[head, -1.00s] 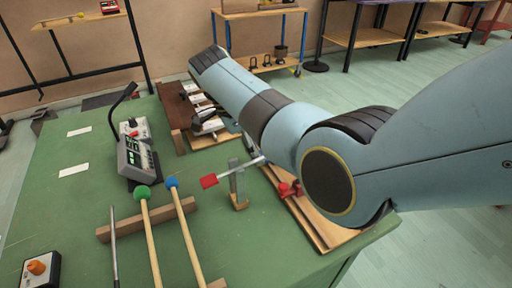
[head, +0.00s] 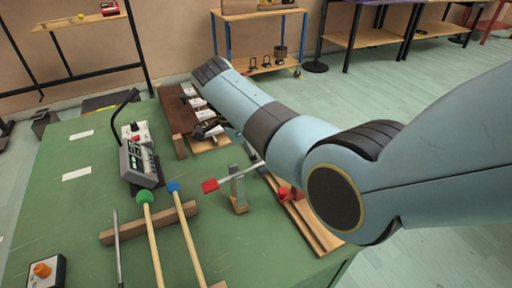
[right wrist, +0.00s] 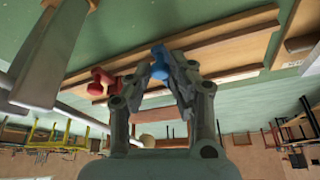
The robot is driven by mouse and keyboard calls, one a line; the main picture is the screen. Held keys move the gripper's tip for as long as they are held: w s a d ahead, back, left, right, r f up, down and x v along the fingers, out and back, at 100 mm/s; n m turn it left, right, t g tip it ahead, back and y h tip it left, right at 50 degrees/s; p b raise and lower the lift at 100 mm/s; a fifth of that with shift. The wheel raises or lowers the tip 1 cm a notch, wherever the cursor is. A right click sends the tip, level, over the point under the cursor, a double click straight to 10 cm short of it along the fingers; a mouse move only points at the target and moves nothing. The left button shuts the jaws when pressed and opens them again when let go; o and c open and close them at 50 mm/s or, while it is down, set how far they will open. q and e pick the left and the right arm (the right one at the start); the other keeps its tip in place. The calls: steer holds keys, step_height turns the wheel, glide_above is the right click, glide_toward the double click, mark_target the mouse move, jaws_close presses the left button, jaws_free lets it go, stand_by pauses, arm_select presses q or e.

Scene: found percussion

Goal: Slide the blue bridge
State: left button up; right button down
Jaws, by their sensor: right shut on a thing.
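In the right wrist view the blue bridge (right wrist: 160,63) is between the fingertips of my right gripper (right wrist: 158,76), which is shut on it. The blue bridge stands over the long wooden board (right wrist: 225,55). A red bridge (right wrist: 103,76) sits to the left on the board, apart from the fingers. In the head view the red bridge (head: 284,194) shows at the left edge of my right arm, on the board (head: 318,234). That arm hides the blue bridge and my right gripper there. My left gripper is in neither view.
A grey stand with a red-ended rod (head: 210,185) is close left of the board. Mallets (head: 150,235) lie across a wooden rest (head: 120,234). A grey box with a lit display (head: 137,160) and metal bars on a wooden frame (head: 180,145) stand farther back.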

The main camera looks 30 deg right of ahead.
steer(key=shift+s+r+p, duration=0.25)
steer(key=shift+s+p, duration=0.1)
steer(key=shift+s, duration=0.15)
steer(key=shift+f, duration=0.3)
steer(key=c, duration=1.2)
jaws_free()
steer(key=shift+s, duration=0.15)
steer(key=shift+o, duration=0.2)
steer(key=shift+a+r, duration=0.15)
steer(key=shift+r, duration=0.2)
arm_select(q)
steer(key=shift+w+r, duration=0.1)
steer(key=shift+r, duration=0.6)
arm_select(e)
steer(key=v, duration=1.1)
steer(key=shift+r, duration=0.15)
steer(key=shift+a, duration=0.1)
